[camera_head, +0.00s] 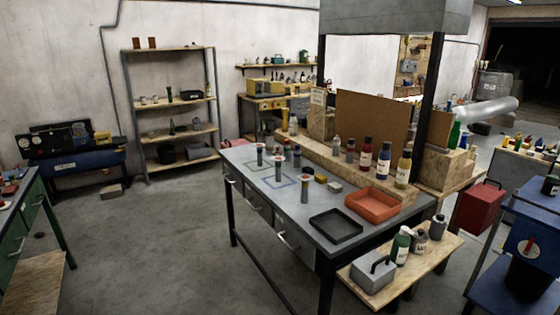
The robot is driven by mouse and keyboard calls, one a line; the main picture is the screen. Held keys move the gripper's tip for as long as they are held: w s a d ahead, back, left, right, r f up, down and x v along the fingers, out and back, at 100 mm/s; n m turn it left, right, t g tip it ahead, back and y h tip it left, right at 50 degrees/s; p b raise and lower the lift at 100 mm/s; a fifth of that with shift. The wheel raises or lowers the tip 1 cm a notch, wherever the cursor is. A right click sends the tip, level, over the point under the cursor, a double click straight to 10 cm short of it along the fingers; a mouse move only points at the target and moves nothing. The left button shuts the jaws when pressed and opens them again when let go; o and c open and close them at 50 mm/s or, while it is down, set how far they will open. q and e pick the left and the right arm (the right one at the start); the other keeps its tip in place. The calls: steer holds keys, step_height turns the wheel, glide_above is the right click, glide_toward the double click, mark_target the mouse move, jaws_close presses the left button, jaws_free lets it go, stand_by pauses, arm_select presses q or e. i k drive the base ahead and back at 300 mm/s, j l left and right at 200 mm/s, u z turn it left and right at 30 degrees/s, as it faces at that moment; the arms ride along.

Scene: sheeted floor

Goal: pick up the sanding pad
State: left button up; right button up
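A grey workbench (262,205) with drawers stands in the middle of the head view. On its top lie a small yellow-and-dark block (320,178) and a small grey block (335,187), side by side near the black tray. Either could be the sanding pad; they are too small to tell. Neither of my grippers is in view, and nothing of my arms shows near the bench.
A black tray (335,237) and an orange tray (374,218) lie on the bench's near end. Upright grey cylinders (304,192) and several bottles (365,157) stand there. A low wooden shelf (420,262) sits at right. Open floor (160,245) lies left of the bench.

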mark_target(306, 170)
steer(key=i+j+u, duration=0.35)
steer(key=i+u, duration=0.65)
steer(key=i+j+z, duration=0.1)
steer(key=i, duration=0.75)
steer(key=i+j, duration=0.15)
steer(key=i, duration=0.7)
steer(key=i+l+z, duration=0.1)
steer(key=i+z, duration=0.25)
steer(key=i, duration=0.45)
steer(key=i+j+z, duration=0.15)
steer(key=i+z, duration=0.2)
steer(key=i, duration=0.4)
